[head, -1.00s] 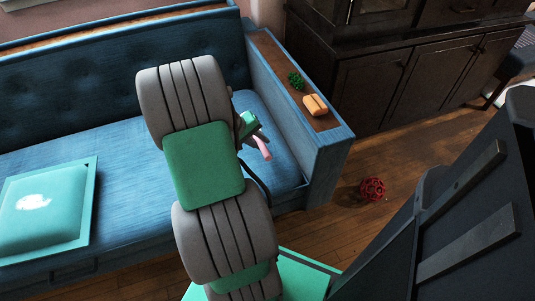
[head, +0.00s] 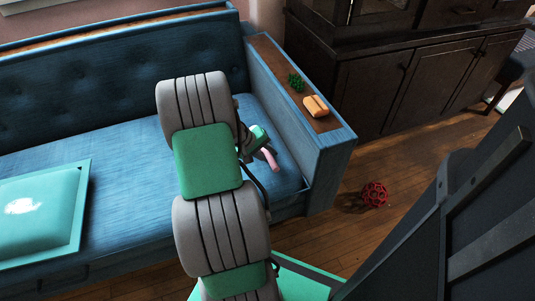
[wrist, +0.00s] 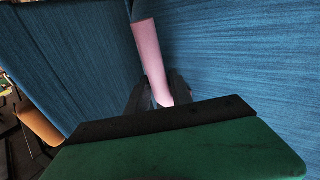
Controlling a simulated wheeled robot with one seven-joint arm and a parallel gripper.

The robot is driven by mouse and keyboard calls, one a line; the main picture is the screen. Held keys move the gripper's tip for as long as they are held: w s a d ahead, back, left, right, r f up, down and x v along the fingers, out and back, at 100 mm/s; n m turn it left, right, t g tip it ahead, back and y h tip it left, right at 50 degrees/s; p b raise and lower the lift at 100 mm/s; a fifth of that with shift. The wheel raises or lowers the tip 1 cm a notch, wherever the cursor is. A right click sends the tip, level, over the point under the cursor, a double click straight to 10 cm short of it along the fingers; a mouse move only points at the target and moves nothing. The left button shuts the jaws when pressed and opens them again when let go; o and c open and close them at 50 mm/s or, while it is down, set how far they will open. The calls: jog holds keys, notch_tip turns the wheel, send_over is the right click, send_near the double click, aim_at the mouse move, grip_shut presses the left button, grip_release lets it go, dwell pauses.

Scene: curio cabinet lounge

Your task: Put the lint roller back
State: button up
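The lint roller shows as a pink cylinder (head: 268,158) beyond my arm, in front of the sofa's right armrest; a mint-green piece beside it may be part of it or of my gripper. In the wrist view the pink cylinder (wrist: 149,55) stands out lengthwise from between the two dark fingers of my gripper (wrist: 158,92). The fingers lie close on both sides of its near end, and it appears held. The near end is partly hidden by my gripper body. In the head view my gripper is mostly hidden behind my arm.
The blue sofa (head: 125,195) has a wood-topped right armrest (head: 275,60) bearing a small green object (head: 296,82) and an orange object (head: 315,106). A red openwork ball (head: 375,195) is on the floor. A dark cabinet (head: 400,90) stands behind.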

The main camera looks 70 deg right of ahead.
jog(key=o, duration=0.3)
